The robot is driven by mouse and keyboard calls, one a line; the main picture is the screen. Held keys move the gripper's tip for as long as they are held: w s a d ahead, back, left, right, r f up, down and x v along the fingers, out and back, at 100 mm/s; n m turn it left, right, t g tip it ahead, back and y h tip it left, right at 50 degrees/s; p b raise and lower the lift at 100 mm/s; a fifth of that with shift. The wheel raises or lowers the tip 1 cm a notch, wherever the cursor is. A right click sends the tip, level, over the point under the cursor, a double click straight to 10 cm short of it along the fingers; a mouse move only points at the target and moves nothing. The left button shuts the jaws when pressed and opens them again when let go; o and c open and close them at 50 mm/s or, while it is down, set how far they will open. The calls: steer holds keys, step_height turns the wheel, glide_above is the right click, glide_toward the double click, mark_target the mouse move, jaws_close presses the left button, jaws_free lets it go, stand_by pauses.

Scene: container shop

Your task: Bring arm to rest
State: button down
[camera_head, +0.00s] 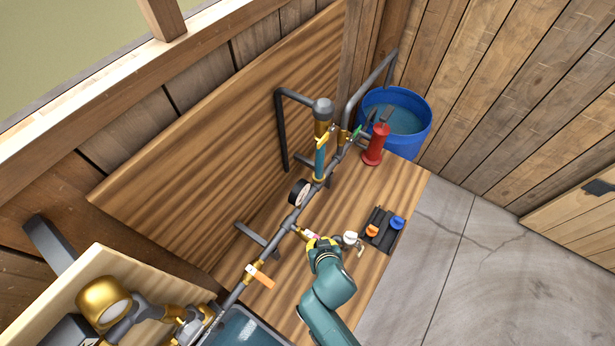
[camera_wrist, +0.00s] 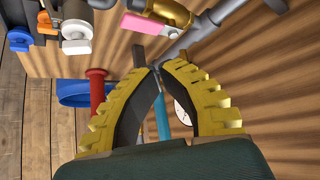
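My gripper (camera_head: 322,243) is at the end of my teal arm, above the wooden bench near the pipe run. In the wrist view its two yellow ribbed fingers (camera_wrist: 157,68) bow inward and their tips meet or nearly meet. I see nothing held between them; an open gap shows lower down between the curved fingers. In the head view the fingers are small and partly hidden by my wrist.
Close to my gripper are a pink-handled valve (camera_head: 309,236), a pressure gauge (camera_head: 299,193) and a dark rack (camera_head: 386,238) with coloured caps. A red pump (camera_head: 376,144) and blue barrel (camera_head: 421,135) stand farther back. Concrete floor (camera_head: 480,270) at the right is clear.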

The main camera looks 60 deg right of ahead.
steer(key=w+a+r+n+t+p, duration=0.1)
steer(key=w+a+r+t, duration=0.25)
steer(key=w+r, duration=1)
steer(key=w+a+r+n+t+y, duration=0.1)
steer(key=w+a+r+t, duration=0.25)
steer(key=r, duration=0.55)
steer(key=w+a+r+n+t, duration=0.1)
steer(key=w+a+r+t, duration=0.2)
steer(key=r, duration=0.7)
steer(key=s+a+r+n+t+y+p, duration=0.1)
steer(key=a+r+t, duration=0.15)
steer(key=r, duration=0.75)
steer(key=a+r+n+t+y, duration=0.15)
steer(key=a+r, duration=0.25)
steer(key=r, duration=0.5)
steer(key=s+a+r+n+t+y, duration=0.2)
steer(key=s+a+r+n+t, duration=0.1)
steer(key=s+r, duration=0.4)
steer(key=shift+a+r+n, duration=0.2)
steer(key=shift+r+n, duration=0.35)
steer(key=shift+r, duration=0.35)
